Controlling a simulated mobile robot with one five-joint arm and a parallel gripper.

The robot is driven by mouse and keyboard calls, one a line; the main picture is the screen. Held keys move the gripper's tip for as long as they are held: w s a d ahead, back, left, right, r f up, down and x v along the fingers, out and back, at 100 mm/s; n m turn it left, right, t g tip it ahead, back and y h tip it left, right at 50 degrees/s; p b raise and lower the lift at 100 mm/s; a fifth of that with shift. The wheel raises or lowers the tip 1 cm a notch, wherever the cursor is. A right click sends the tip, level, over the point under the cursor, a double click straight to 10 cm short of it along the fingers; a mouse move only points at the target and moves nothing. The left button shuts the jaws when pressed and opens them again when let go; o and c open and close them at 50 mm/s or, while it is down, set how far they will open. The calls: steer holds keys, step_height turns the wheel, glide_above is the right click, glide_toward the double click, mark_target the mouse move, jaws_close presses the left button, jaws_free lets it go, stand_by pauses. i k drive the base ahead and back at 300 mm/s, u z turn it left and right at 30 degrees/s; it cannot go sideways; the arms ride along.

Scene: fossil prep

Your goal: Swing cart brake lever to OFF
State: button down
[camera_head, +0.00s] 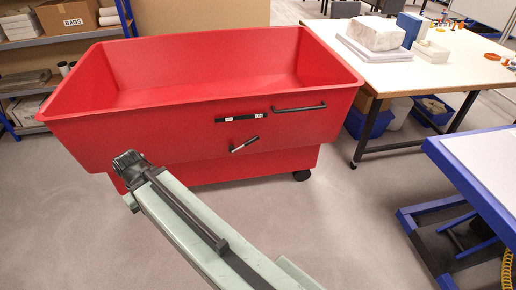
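The red cart (180,128) stands ahead, an open, empty-looking tub on wheels. Its short brake lever (244,145) sits on the front wall, right of centre. The lever is pale and dark and slants up to the right. Above it is a black label strip (242,118) with small white patches at both ends; the lettering is too small to read. My arm reaches from the bottom right to a dark joint in front of the cart's lower left. I see no gripper fingers, and nothing of mine visibly touches the lever.
A black bar handle (299,108) is on the cart's front, right of the label strip. A worktable (445,72) with a white block (376,34) stands at right. A blue-framed table (470,180) is nearer right. Shelves (40,42) are behind left. Grey floor is clear right of my arm.

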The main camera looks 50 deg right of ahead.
mark_target(231, 147)
steer(key=z, duration=0.1)
steer(key=i, duration=1)
steer(key=u, duration=0.05)
